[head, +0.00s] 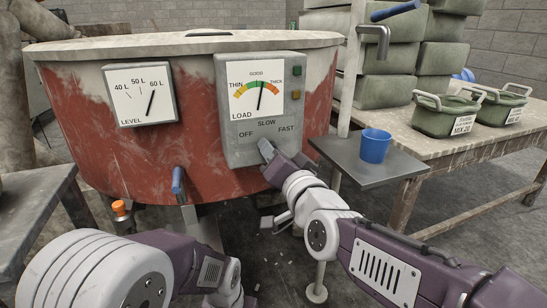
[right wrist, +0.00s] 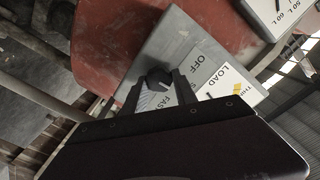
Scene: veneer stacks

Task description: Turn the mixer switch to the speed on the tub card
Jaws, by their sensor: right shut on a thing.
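The mixer is a large red and white drum (head: 120,150) with a grey control box (head: 235,150) on its front. The box is labelled OFF, SLOW and FAST around the switch. My right gripper (head: 267,150) is at the lower part of the box. In the right wrist view, its fingers (right wrist: 157,90) are shut on the black switch knob (right wrist: 158,77). I cannot tell where the knob points. Two green tubs (head: 436,120) on the right bench carry white cards (head: 463,125); their small print is hard to read. My left gripper is out of view.
A blue cup (head: 375,146) stands on a small grey shelf (head: 355,165) right of the box. A level gauge (head: 140,95) and a load dial (head: 257,92) face me.

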